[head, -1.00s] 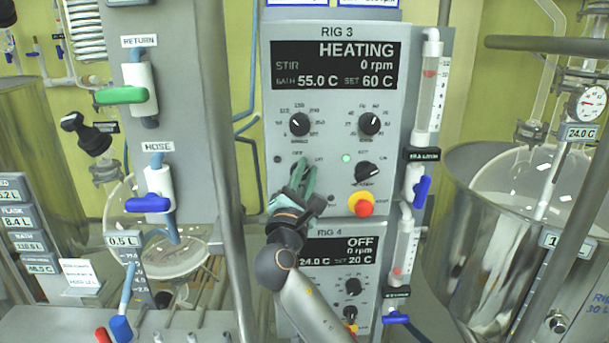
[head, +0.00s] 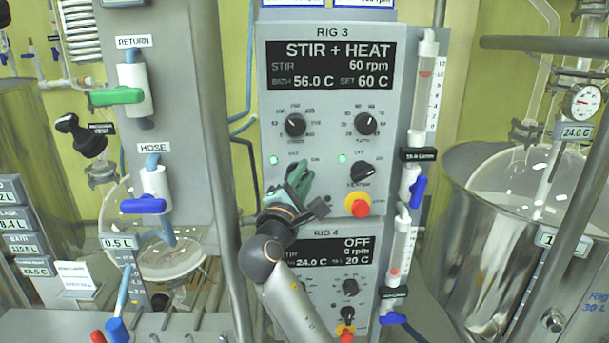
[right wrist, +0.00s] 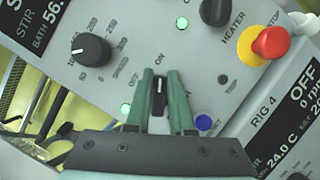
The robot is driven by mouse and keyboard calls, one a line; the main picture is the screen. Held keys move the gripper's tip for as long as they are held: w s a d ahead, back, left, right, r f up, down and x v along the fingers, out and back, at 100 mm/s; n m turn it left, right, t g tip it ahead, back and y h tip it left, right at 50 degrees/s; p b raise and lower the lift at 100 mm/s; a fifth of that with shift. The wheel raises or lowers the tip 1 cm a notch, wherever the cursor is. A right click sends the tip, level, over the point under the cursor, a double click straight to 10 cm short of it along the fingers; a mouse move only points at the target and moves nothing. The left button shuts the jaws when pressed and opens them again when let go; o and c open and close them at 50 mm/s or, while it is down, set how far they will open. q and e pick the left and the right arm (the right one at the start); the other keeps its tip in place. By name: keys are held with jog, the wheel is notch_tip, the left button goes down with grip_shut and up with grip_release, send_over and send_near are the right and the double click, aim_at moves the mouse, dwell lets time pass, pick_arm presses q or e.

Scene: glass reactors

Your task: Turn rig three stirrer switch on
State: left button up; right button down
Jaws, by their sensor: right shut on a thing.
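The rig 3 panel (head: 333,110) faces me in the head view. Its display (head: 330,65) reads STIR + HEAT, 60 rpm, bath 56.0 C, set 60 C. The black stirrer switch (right wrist: 160,92) shows between my fingers in the right wrist view; in the head view the gripper mostly hides it. My right gripper (head: 299,176) is shut on this switch, with its green fingers (right wrist: 163,98) on either side. The stirrer lamp (head: 273,160) is lit green and also shows in the right wrist view (right wrist: 125,108). My left gripper is out of view.
The heater knob (head: 362,172), its lit green lamp (head: 343,160) and the red stop button (head: 358,204) are to the right of my gripper. The speed dial (head: 295,125) is above. The rig 4 panel (head: 330,265), reading OFF, is below. A metal post (head: 225,150) stands left.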

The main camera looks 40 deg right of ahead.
jog(key=shift+w+a+f, duration=0.15)
jog(key=shift+f, duration=0.2)
jog(key=c, duration=0.8)
grip_release()
jog(key=shift+r, duration=0.25)
